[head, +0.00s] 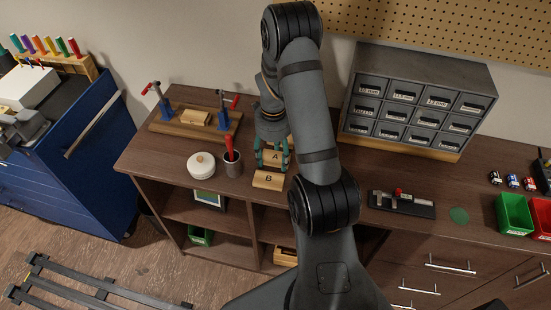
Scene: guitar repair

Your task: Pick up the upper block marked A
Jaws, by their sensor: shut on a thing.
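The wooden block marked A (275,156) is between the fingers of my gripper (271,165), which is shut on it. My gripper points down at it from above. The wooden block marked B (268,180) is just below block A in the picture, near the bench's front edge. I cannot tell from this view whether block A touches anything beneath it. My arm passes close on the right and hides part of the bench behind it.
A dark cup with a red tool (232,164) and a white round lidded pot (201,165) stand left of the blocks. A wooden board with clamps (181,127) lies behind them. A grey drawer cabinet (418,100) stands at the right. A dark tool tray (402,205) lies further right.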

